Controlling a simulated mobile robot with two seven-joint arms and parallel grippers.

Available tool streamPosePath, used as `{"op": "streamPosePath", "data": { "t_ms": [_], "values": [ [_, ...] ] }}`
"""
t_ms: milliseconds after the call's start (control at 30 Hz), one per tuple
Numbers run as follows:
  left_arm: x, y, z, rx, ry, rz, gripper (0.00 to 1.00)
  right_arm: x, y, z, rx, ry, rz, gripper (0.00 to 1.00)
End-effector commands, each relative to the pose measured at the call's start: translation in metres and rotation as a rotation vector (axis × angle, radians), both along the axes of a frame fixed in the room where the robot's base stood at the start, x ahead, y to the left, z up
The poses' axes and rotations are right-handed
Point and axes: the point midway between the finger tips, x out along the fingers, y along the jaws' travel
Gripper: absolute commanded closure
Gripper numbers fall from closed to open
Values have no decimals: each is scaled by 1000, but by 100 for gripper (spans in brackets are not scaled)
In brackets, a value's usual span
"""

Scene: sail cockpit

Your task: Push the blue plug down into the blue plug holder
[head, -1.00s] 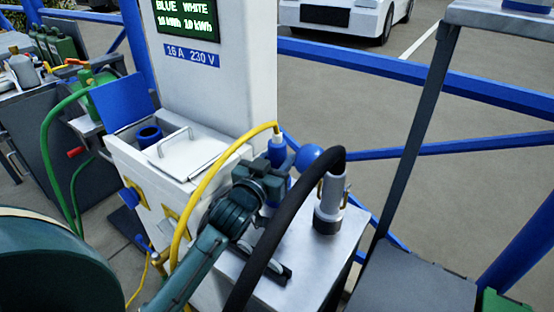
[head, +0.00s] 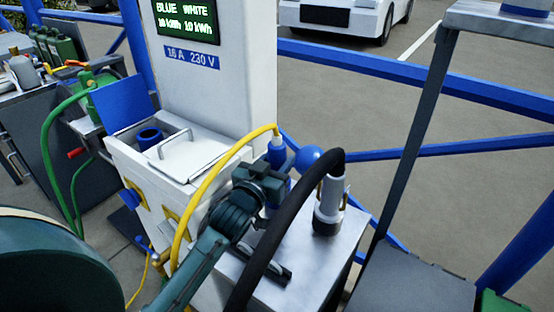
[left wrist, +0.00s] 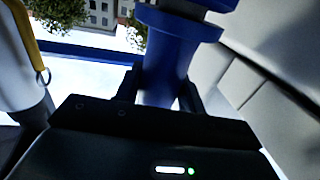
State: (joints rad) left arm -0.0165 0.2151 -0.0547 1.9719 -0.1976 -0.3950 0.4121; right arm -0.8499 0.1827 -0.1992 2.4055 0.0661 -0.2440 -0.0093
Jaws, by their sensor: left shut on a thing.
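The blue plug (head: 277,154) stands upright over the metal table, with a yellow cable leaving its pale top. My left gripper (head: 272,188) is shut around a blue body just below the plug's top. In the left wrist view a flanged blue cylinder (left wrist: 168,62) stands between the fingers. I take it to be the plug. A blue part (head: 271,210) shows low behind the gripper. It may be the plug holder, but my gripper and the black cable cover most of it, so I cannot tell how deep the plug sits. My right gripper is not seen.
A thick black cable arches in front to a grey connector (head: 329,205) standing on the metal table (head: 318,262). A blue ball (head: 307,158) is close to the plug. Blue rails run behind.

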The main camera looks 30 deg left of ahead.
Motion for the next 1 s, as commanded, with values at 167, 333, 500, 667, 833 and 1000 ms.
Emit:
{"op": "streamPosePath", "data": {
  "t_ms": [167,333,500,667,833,1000],
  "values": [
    [0,0,1,0,-3,0,93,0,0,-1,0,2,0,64],
    [0,0,1,0,-2,0,93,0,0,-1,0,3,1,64],
    [0,0,1,0,-2,0,93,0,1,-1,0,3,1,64],
    [0,0,2,0,-1,0,93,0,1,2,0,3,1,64],
    [0,0,1,0,-1,1,93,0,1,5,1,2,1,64],
    [0,1,0,0,-2,0,93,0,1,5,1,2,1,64]
  ]
}}
